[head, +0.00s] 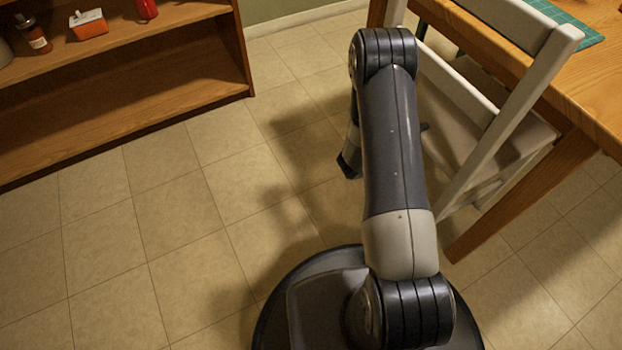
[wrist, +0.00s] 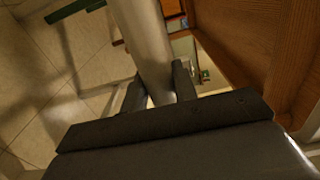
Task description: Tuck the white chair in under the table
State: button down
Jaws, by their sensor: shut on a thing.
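The white chair (head: 493,139) stands upright at the left side of the wooden table (head: 597,88). Its back posts and rails face my arm, and its top rail overlaps the table's edge in the picture. How far the seat reaches under the tabletop is hard to tell. My arm hides the chair's left side in the head view. In the wrist view my gripper (wrist: 158,90) is shut on a pale bar (wrist: 146,42), which looks like a post of the chair, with one finger on each side. The fingertips are hidden in the head view.
A table leg (head: 512,200) slants close to the chair's right side. A wooden shelf (head: 140,95) stands at the left, holding a bottle (head: 36,38) and an orange box (head: 89,25). A green mat (head: 570,22) lies on the table. The tiled floor between shelf and chair is clear.

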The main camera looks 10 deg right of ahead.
jog(key=shift+s+f, duration=0.2)
jog(key=shift+f, duration=0.05)
jog(key=c, duration=1.4)
grip_release()
jog(key=shift+a, duration=0.1)
jog(key=shift+c, duration=0.2)
jog(key=o, duration=0.4)
jog(key=shift+w+r, duration=0.1)
jog(key=shift+r, duration=0.05)
jog(key=shift+c, duration=0.2)
jog(key=shift+a, duration=0.1)
jog(key=shift+a+r, duration=0.1)
jog(key=p+v, duration=0.1)
jog(key=v, duration=1)
jog(key=shift+a+p, duration=0.35)
jog(key=shift+p, duration=0.05)
jog(key=shift+d, duration=0.1)
